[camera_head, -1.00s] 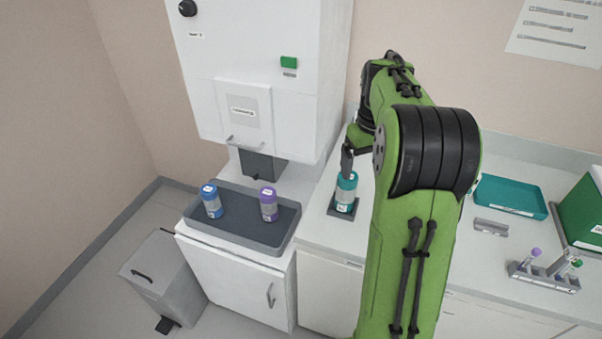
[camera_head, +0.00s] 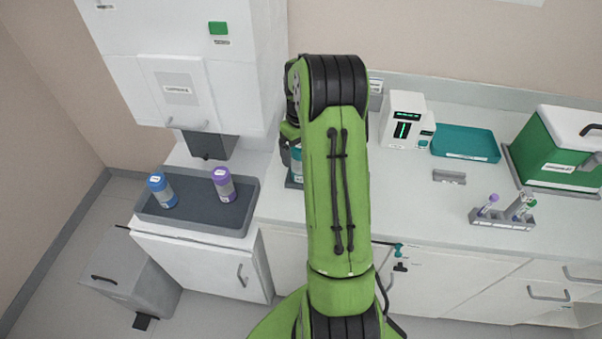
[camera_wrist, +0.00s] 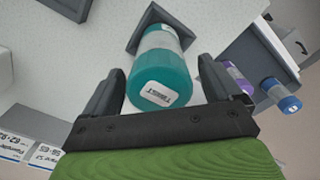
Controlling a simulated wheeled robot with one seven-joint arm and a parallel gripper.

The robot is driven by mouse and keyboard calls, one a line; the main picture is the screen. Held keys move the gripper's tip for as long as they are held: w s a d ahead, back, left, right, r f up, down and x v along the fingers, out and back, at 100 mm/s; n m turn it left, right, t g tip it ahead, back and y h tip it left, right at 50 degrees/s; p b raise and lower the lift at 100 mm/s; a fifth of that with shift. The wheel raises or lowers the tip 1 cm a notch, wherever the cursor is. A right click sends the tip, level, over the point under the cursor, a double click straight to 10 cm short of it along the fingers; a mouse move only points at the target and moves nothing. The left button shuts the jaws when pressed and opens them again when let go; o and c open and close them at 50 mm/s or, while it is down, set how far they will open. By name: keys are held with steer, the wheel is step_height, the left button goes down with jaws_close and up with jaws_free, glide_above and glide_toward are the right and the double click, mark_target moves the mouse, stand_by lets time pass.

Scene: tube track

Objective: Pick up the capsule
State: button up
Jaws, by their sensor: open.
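A teal capsule (camera_wrist: 160,72) with a grey band and a white label on its end stands in a dark square holder (camera_wrist: 151,17) on the counter. In the wrist view my gripper (camera_wrist: 162,68) is open, with one finger on each side of the capsule. I cannot tell whether either finger touches it. In the head view my arm covers most of the capsule (camera_head: 297,165) and the gripper.
A white dispensing cabinet (camera_head: 180,80) stands behind the grey tray. To the right on the counter are a small white device (camera_head: 405,120), a teal tray (camera_head: 466,143), a tube rack (camera_head: 502,219) and a green cooler box (camera_head: 555,150).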

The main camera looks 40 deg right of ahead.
step_height(320, 180, down, 3)
steer(key=shift+f, duration=0.15)
steer(key=c, duration=1.2)
step_height(320, 180, up, 10)
steer(key=shift+r+p, duration=0.15)
steer(key=shift+p, duration=0.25)
